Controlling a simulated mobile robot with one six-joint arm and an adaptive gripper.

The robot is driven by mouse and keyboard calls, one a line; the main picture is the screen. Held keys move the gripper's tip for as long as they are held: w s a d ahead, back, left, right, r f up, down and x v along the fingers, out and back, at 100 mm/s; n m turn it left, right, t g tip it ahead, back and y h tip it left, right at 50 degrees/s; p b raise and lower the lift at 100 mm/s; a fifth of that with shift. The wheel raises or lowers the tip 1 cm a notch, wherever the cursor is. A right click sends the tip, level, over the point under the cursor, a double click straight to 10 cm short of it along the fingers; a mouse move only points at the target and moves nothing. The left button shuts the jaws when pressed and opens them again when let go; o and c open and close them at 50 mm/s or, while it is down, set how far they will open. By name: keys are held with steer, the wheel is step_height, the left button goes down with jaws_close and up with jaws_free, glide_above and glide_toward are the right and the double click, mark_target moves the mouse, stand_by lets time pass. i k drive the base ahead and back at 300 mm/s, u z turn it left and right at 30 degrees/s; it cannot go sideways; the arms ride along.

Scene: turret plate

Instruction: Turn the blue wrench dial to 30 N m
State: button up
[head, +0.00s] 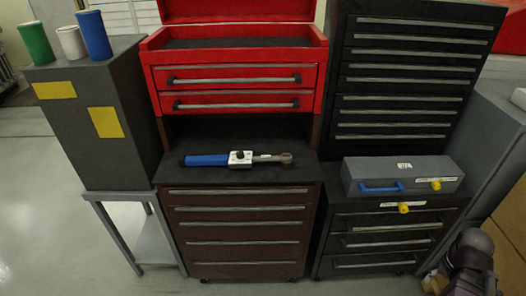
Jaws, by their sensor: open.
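A torque wrench with a blue handle (206,160) lies flat on the black top of the brown drawer cabinet, its handle to the left and its metal head (286,158) to the right. A white block with a dark round spot (240,157) sits on the wrench where the handle meets the shaft; it looks like the dial. Any scale marks are too small to read. Dark parts of my arm show at the bottom right corner, well away from the wrench. My gripper's fingertips are not in view.
The brown cabinet top (222,180) is clear around the wrench. A red tool chest (238,88) stands over its back. A grey case (375,172) with a blue handle and a yellow knob sits on the black cabinet at right. Blue, white and green cylinders stand on a grey cabinet (75,125) at left.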

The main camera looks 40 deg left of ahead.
mark_target(240, 155)
steer(key=z, duration=0.35)
steer(key=k, duration=1)
steer(key=u, duration=1.7)
steer(key=i, duration=0.85)
steer(key=z, duration=0.2)
